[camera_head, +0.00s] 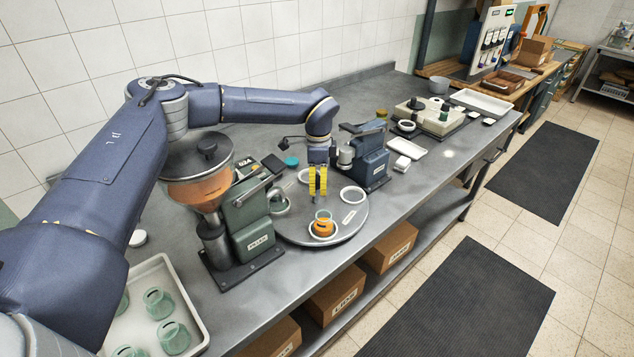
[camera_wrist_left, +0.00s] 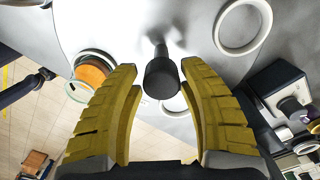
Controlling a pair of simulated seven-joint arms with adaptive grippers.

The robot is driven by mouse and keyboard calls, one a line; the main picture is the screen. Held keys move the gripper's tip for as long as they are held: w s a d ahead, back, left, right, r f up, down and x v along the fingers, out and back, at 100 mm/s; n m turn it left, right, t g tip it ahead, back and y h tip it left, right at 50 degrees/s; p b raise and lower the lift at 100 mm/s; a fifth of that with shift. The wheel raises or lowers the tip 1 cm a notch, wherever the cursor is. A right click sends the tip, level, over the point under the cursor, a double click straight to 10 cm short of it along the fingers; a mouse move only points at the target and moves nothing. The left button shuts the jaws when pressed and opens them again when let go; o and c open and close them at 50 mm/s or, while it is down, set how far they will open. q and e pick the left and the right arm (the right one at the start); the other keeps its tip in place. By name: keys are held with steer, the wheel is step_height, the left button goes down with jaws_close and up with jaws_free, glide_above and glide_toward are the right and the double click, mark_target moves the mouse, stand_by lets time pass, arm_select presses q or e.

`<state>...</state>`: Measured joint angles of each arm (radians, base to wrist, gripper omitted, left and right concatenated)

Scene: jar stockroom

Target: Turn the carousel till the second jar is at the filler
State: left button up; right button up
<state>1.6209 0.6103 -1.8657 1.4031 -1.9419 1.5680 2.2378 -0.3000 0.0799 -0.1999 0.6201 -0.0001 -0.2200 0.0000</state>
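The round grey carousel (camera_head: 292,232) sits on the bench between the green filler (camera_head: 246,222) and a blue machine (camera_head: 369,160). A jar with orange filling (camera_head: 323,227) stands in a white ring at the carousel's front; it also shows in the wrist view (camera_wrist_left: 91,73). Other white rings (camera_head: 353,194) on the carousel look empty; the seat by the filler is partly hidden. My left gripper (camera_head: 317,190) points down over the carousel. In the wrist view its yellow fingers (camera_wrist_left: 160,66) are apart, with a dark upright knob (camera_wrist_left: 162,78) between them, not visibly touching. My right gripper is out of view.
A white tray (camera_head: 194,290) with several empty green jars stands at the front left. A white lid (camera_head: 138,238) lies near it. A teal disc (camera_head: 292,162) lies behind the carousel. Small white trays and a beige unit (camera_head: 430,117) stand farther right.

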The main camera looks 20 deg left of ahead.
arm_select(q)
steer(key=shift+o, duration=1.4)
steer(key=shift+a, duration=0.2)
steer(key=shift+r, duration=0.15)
step_height(320, 180, up, 12)
